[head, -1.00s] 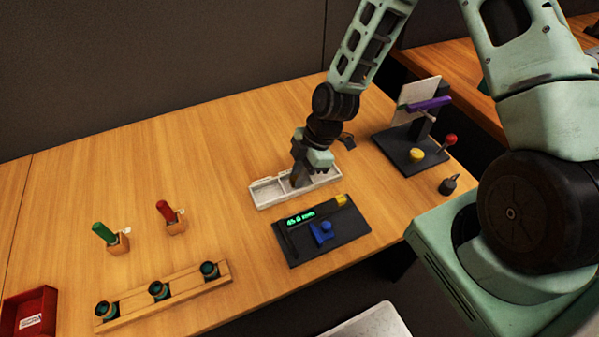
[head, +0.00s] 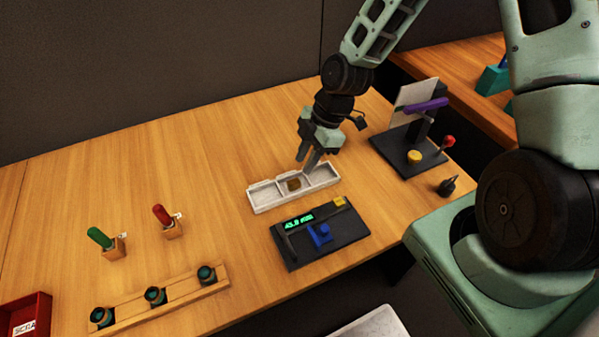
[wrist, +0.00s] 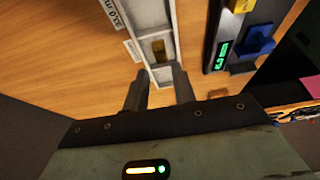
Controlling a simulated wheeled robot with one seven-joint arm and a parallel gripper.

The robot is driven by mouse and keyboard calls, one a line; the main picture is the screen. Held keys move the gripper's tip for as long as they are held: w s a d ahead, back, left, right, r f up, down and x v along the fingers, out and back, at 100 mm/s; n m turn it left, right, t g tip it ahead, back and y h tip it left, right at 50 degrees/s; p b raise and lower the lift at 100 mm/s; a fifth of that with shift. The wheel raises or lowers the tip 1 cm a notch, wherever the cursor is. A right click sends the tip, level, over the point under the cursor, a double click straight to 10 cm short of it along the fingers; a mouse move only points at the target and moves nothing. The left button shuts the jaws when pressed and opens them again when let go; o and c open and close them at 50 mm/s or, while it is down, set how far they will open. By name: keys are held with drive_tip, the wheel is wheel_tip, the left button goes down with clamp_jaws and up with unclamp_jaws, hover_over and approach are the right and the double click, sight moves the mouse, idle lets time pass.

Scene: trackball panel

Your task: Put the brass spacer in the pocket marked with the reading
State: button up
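The brass spacer (head: 294,184) lies in the middle pocket of the white tray (head: 262,206). It also shows in the wrist view (wrist: 158,48), between tray walls. My gripper (head: 310,168) is raised just above and to the right of the spacer. In the wrist view its two fingers (wrist: 160,84) stand apart with nothing between them. The gauge (head: 325,248) in front of the tray has a glowing green display (head: 298,222), a blue part and a yellow part. Its digits are too small to read surely. White labels (wrist: 113,14) lie along the tray's edge; one seems to begin with 33.0.
A dark stand with a purple bar (head: 428,105) and yellow knob is at the right. Green (head: 99,237) and red (head: 162,214) handled tools stand at left, behind a wooden rack (head: 180,296). A red bin (head: 30,315) is at the far left. Table behind the tray is clear.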

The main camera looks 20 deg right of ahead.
drive_tip(key=v, duration=0.5)
drive_tip(key=s+a+r+m+h, duration=0.2)
drive_tip(key=s+a+r+m, duration=0.3)
drive_tip(key=s, duration=0.5)
drive_tip(key=s+a+r+m+h, duration=0.1)
drive_tip(key=s+a+r+m, duration=0.4)
drive_tip(key=s+r, duration=0.4)
drive_tip(key=shift+s+a+h, duration=0.25)
drive_tip(key=shift+s+h, duration=0.15)
drive_tip(key=shift+s, duration=0.15)
